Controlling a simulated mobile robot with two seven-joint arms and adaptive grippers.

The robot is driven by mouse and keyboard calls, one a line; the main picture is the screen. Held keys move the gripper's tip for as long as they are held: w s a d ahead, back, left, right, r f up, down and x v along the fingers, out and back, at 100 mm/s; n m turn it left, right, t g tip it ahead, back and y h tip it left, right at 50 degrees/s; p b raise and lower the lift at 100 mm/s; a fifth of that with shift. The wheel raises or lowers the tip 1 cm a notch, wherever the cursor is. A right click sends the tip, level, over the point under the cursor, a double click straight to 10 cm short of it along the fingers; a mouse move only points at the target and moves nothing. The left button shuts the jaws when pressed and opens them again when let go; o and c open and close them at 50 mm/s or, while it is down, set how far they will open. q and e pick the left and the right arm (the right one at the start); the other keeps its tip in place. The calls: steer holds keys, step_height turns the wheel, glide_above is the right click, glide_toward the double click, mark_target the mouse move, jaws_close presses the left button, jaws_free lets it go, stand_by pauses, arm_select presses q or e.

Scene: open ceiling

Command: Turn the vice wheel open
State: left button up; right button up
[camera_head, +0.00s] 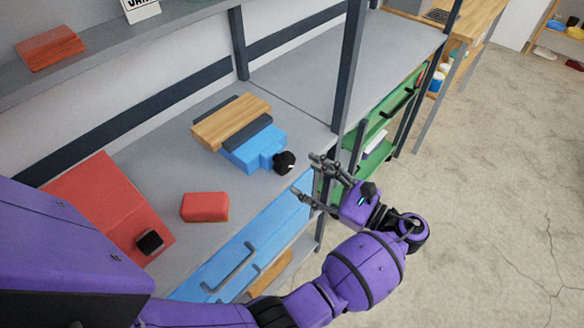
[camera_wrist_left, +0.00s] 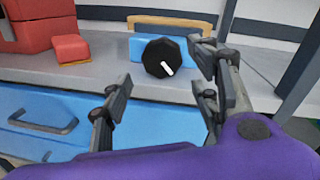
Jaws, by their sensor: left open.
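The vice (camera_head: 250,150) is a blue body with dark jaws on the grey workbench, with a wooden board (camera_head: 231,121) at its jaws. Its black wheel (camera_head: 285,162) sits on the side facing my gripper. In the left wrist view the wheel (camera_wrist_left: 165,57) is a faceted black knob with a white mark pointing down and right. My left gripper (camera_head: 306,178) is open and empty, just off the bench's front edge, with its fingers toward the wheel and apart from it. In the left wrist view the wheel lies beyond and between the fingertips (camera_wrist_left: 160,75). My right gripper is not in view.
A red block (camera_head: 205,207) and a larger red machine (camera_head: 103,205) with a black knob stand left on the bench. A blue drawer (camera_head: 245,250) with a handle is below the edge. A dark shelf post (camera_head: 349,65) rises right of the vice. The floor at right is clear.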

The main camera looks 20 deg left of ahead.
mark_target(287, 169)
arm_select(q)
steer(key=x, duration=0.4)
steer(key=shift+a, duration=0.35)
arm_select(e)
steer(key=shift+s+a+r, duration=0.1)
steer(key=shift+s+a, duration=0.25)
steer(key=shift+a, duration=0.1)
arm_select(q)
steer(key=shift+c, duration=0.5)
steer(key=shift+f, duration=0.1)
steer(key=c, duration=1)
steer(key=shift+n+p, duration=0.45)
steer(key=shift+n, duration=0.95)
steer(key=shift+f, duration=0.1)
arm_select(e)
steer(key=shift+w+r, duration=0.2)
arm_select(q)
steer(key=shift+s, duration=0.1)
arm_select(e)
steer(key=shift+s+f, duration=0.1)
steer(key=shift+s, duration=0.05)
